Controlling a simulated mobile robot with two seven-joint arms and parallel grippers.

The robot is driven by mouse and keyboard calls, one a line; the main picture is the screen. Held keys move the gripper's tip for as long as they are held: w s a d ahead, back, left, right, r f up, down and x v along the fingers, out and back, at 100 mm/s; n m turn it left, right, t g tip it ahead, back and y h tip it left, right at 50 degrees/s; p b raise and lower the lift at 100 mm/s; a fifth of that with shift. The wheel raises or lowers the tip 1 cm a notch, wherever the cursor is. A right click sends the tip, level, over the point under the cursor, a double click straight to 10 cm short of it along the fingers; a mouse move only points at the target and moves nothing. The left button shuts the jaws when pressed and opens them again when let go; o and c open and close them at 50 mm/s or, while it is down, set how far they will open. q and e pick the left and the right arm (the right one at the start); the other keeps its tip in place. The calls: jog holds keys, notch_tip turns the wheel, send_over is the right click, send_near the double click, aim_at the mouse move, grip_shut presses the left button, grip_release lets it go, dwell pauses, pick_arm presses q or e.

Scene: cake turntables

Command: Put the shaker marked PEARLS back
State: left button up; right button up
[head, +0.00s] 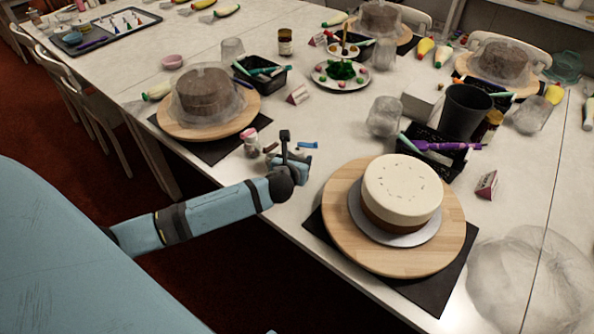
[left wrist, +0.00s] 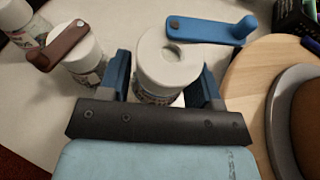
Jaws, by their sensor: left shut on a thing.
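My left gripper (head: 291,164) is at the table's near edge, left of the cream-topped cake. In the left wrist view its two blue fingers (left wrist: 166,88) are shut around a white-lidded shaker (left wrist: 168,62). The shaker looks upright, its lid facing the camera. Its label is mostly hidden, so I cannot read whether it says PEARLS. Another white shaker (left wrist: 78,58) stands to its left under a brown bar. A third shaker (left wrist: 22,22) is at the far left corner; a shaker also shows in the head view (head: 250,143). My right gripper is not in view.
A blue bar with a knob (left wrist: 210,29) lies just behind the held shaker. The wooden turntable (head: 338,213) with the cream-topped cake (head: 402,185) is close on the right. Another turntable (head: 232,122) with a covered brown cake is behind left. A black tool basket (head: 455,165) stands farther right.

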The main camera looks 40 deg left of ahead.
pick_arm(q)
notch_tip(320, 180, down, 4)
jog(key=shift+r+b, duration=0.15)
jog(key=shift+b, duration=0.2)
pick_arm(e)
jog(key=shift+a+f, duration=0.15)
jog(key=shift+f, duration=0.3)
pick_arm(q)
jog(key=o, duration=1)
jog(key=shift+f, duration=0.2)
jog(key=shift+o, duration=0.2)
jog(key=shift+r, duration=0.15)
jog(key=p+v, duration=0.1)
jog(key=v, duration=1.1)
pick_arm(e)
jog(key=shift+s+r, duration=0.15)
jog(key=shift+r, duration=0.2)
